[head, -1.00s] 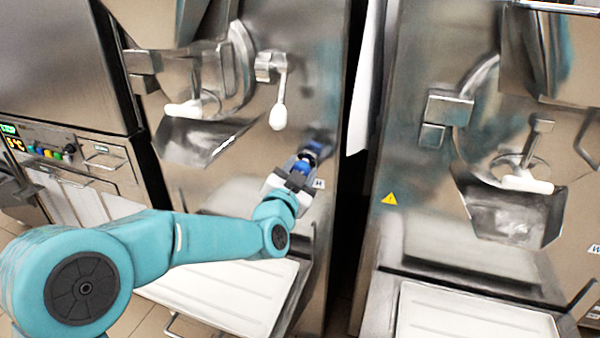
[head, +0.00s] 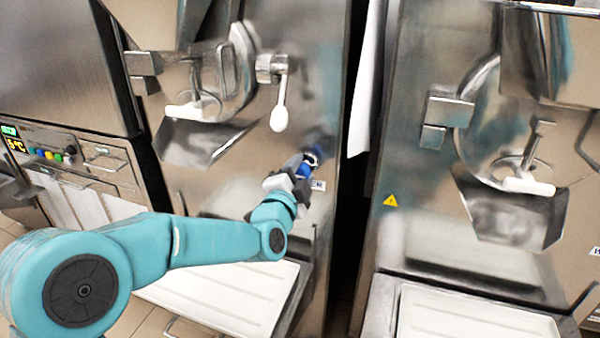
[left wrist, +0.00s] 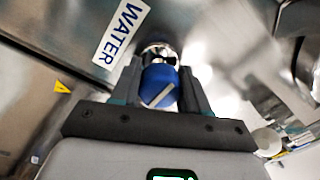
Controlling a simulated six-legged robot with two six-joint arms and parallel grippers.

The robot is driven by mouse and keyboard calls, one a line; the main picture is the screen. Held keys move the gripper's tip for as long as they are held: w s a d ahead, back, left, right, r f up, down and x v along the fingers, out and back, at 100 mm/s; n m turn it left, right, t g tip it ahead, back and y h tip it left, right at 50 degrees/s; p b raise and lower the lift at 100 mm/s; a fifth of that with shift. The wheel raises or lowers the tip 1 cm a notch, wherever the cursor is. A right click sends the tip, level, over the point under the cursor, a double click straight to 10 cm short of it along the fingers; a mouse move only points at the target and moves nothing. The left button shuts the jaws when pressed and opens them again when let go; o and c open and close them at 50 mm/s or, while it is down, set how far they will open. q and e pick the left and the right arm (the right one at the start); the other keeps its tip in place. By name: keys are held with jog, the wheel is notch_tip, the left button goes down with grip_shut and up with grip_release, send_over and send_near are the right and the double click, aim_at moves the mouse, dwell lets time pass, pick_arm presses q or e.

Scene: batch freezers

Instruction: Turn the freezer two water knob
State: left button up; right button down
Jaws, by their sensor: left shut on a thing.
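The blue water knob (left wrist: 158,86) with a pale pointer stripe sits on the steel front of the left freezer (head: 300,110). A label reading WATER (left wrist: 121,33) is beside it in the left wrist view. My left gripper (head: 306,167) is shut on the knob, with one finger on each side of it. In the left wrist view the stripe lies slanted between the fingers. In the head view the gripper hides most of the knob. My right gripper is not in view.
A lever with a white handle (head: 279,117) hangs above my left gripper. A white tray (head: 220,290) lies below the arm. A second freezer (head: 420,220) with a yellow warning sticker (head: 390,200) stands at right, across a dark narrow gap.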

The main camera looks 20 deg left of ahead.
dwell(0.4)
pick_arm(q)
jog(key=o, duration=1)
jog(key=shift+o, duration=0.2)
jog(key=s, duration=1.6)
jog(key=shift+s+a+f, duration=0.15)
jog(key=shift+s+f, duration=0.05)
jog(key=shift+f, duration=0.15)
